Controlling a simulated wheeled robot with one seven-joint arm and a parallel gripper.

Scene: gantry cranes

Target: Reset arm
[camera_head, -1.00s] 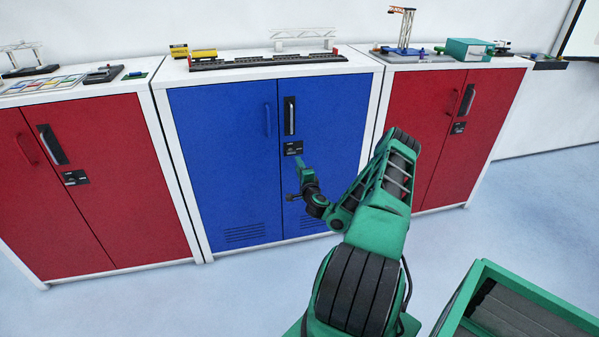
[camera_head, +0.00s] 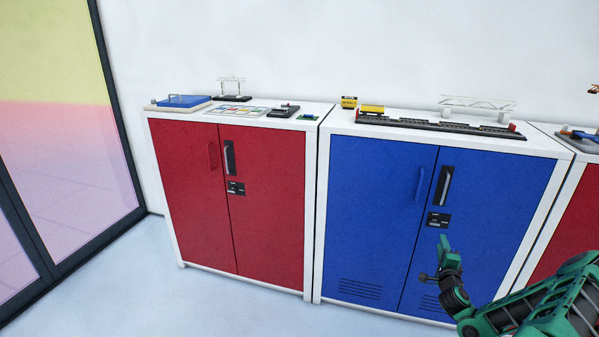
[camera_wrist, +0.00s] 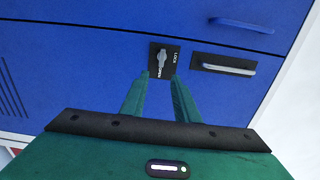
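My green gripper (camera_head: 436,260) is in front of the blue cabinet (camera_head: 378,210) at the lower right of the head view. In the wrist view, my gripper (camera_wrist: 160,80) has its two fingers apart with nothing between them. Beyond the fingertips is the black lock plate (camera_wrist: 164,58) with a grey key or knob, marked LOCK. The lock plate also shows in the head view (camera_head: 438,222). A door handle (camera_wrist: 224,66) is to its right in the wrist view. Both blue doors look shut.
A red cabinet (camera_head: 232,200) stands left of the blue one, and part of another red cabinet (camera_head: 566,225) shows at the right. Model crane items and a track (camera_head: 440,128) lie on top. Floor (camera_head: 215,305) is clear in front. A glass door (camera_head: 65,150) is at far left.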

